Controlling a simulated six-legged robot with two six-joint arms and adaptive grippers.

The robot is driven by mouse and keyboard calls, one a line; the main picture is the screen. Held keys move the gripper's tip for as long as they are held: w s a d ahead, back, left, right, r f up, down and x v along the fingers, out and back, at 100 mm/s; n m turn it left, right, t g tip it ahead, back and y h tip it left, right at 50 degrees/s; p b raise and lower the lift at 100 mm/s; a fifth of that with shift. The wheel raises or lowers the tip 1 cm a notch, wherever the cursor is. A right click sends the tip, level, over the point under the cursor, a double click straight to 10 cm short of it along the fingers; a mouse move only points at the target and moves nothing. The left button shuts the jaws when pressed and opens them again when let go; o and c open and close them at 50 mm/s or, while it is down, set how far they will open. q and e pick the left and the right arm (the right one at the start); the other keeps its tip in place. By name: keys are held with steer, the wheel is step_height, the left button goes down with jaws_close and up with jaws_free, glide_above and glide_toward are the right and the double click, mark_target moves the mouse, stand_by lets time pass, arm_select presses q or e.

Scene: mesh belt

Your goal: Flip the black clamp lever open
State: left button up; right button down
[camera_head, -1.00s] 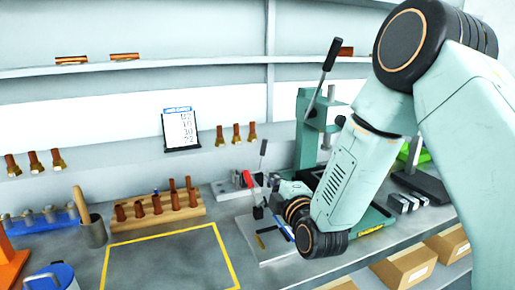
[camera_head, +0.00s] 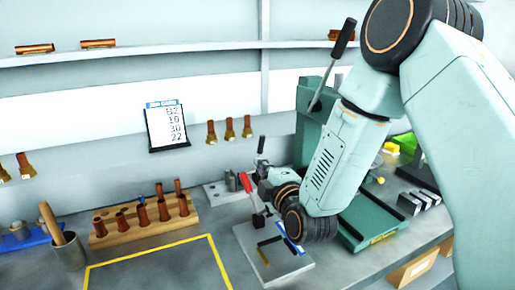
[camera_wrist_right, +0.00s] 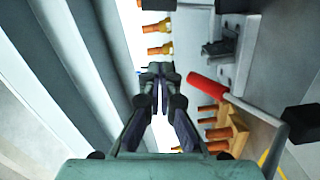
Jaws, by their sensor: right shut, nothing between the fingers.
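The black clamp lever (camera_head: 261,145) stands roughly upright in the head view, at the rear metal plate and close behind my right gripper. Its lower part is hidden by the gripper. In the right wrist view a dark clamp body (camera_wrist_right: 220,47) sits on the grey rear plate; the black handle cannot be made out clearly there. My right gripper (camera_wrist_right: 158,85) is shut and empty, its fingers together. In the head view it (camera_head: 260,175) is small and partly hidden by its own wrist. My left gripper is not in view.
A red-handled lever (camera_head: 246,182) stands on the front plate (camera_head: 292,268), close beside my right gripper; it also shows in the wrist view (camera_wrist_right: 208,86). A green press (camera_head: 312,120) stands behind my arm. A wooden peg rack (camera_head: 150,228) is left. The yellow-outlined area (camera_head: 165,268) is clear.

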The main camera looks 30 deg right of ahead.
mark_target(259, 149)
steer(key=w+d, duration=0.4)
steer(key=w, duration=0.6)
steer(key=shift+d+f+b, duration=0.15)
steer(key=shift+d+b, duration=0.05)
steer(key=shift+b, duration=0.1)
steer(key=shift+f, duration=0.1)
stand_by(0.3)
steer(key=shift+d, duration=0.15)
